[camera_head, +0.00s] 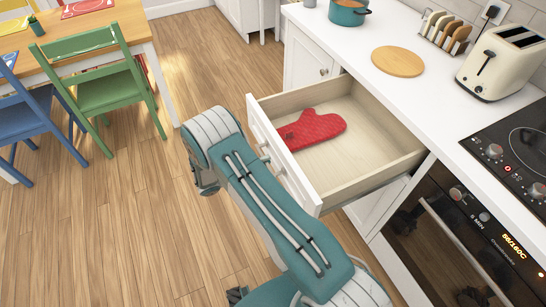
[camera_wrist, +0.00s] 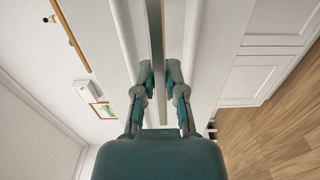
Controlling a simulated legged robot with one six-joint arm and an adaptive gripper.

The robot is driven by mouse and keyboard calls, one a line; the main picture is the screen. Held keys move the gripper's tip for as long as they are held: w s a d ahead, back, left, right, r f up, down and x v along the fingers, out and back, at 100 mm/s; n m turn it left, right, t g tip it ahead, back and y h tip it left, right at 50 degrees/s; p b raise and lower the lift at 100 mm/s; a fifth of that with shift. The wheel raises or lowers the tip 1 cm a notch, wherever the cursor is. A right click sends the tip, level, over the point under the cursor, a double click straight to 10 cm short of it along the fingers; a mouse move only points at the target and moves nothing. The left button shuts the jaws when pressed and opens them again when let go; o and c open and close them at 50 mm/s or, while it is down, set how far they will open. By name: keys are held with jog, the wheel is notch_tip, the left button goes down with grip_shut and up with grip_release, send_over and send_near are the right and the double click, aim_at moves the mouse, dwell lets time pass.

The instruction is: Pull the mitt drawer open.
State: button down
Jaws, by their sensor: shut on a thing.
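The mitt drawer (camera_head: 400,158) stands well out from the white cabinet in the head view, its pale wooden inside open to view. A red oven mitt (camera_head: 312,129) lies in it, towards the left. The drawer's handle (camera_head: 264,158) shows partly on the white front, beside my teal arm. In the wrist view my gripper (camera_wrist: 160,78) has its two fingers on either side of the long handle bar (camera_wrist: 155,25), shut on it. The gripper itself is hidden behind my arm in the head view.
An oven (camera_head: 445,235) stands right of the drawer. The white counter (camera_head: 400,90) above holds a round board (camera_head: 398,61), a toaster (camera_head: 505,62) and a teal pot (camera_head: 348,11). A green chair (camera_head: 95,75) and blue chair (camera_head: 25,120) stand left. Wooden floor between is clear.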

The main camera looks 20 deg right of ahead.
jog(key=shift+s+a+f, duration=0.1)
jog(key=shift+s+f, duration=0.05)
jog(key=shift+f, duration=0.1)
jog(key=shift+d, duration=0.4)
jog(key=c, duration=0.7)
grip_release()
jog(key=shift+a+r, duration=0.1)
jog(key=shift+a, duration=0.2)
jog(key=a, duration=1.2)
jog(key=shift+s, duration=0.3)
